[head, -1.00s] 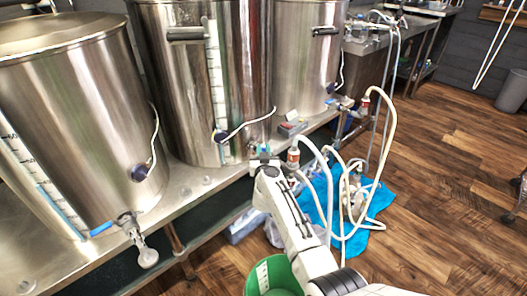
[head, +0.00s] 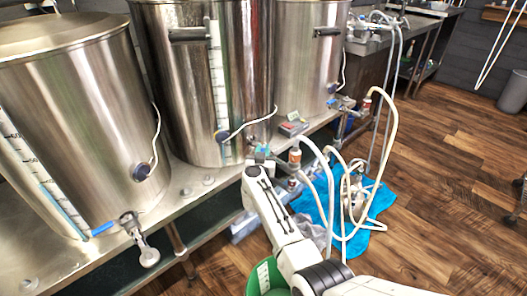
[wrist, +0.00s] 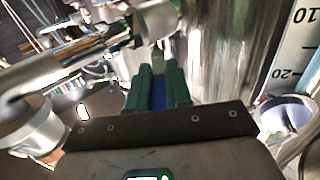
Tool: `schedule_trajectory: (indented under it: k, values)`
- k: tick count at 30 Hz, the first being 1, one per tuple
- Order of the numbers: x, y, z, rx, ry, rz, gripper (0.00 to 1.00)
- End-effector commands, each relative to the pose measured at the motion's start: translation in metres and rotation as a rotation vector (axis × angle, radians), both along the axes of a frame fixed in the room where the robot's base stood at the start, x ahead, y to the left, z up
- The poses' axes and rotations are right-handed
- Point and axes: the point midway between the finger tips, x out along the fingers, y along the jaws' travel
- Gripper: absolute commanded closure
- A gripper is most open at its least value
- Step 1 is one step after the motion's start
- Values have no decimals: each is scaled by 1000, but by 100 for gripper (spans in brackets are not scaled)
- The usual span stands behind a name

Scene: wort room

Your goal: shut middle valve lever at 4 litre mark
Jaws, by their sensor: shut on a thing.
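The middle steel kettle (head: 200,100) stands on the bench with a white volume scale (head: 218,80) up its front. My gripper (head: 261,152) is at the valve low on this kettle's right side and hides most of it. In the wrist view, the green fingers of my gripper (wrist: 158,72) are closed around the blue valve lever (wrist: 158,95); metal valve fittings (wrist: 150,22) show just beyond. A green bucket (head: 258,284) with a white scale strip is on the floor below, partly behind my arm. The liquid level in it cannot be seen.
The left kettle (head: 70,110) has its own valve with a blue lever (head: 104,229). White hoses (head: 331,190) loop down right of my arm to a pump on a blue cloth (head: 375,212). The wooden floor farther right is open.

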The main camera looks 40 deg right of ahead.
Motion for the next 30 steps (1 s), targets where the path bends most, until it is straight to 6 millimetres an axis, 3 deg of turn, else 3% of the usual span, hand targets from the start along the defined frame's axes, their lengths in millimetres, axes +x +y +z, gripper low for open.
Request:
schedule_trajectory:
  k: [2, 3, 11, 20, 30]
  values:
    - [0, 0, -1, 0, 1, 0, 100]
    - [0, 0, -1, 0, 1, 0, 79]
    - [0, 0, 0, -1, 1, 1, 55]
    - [-2, 3, 1, -1, 1, 2, 55]
    - [-38, 42, 4, -1, 4, 4, 55]
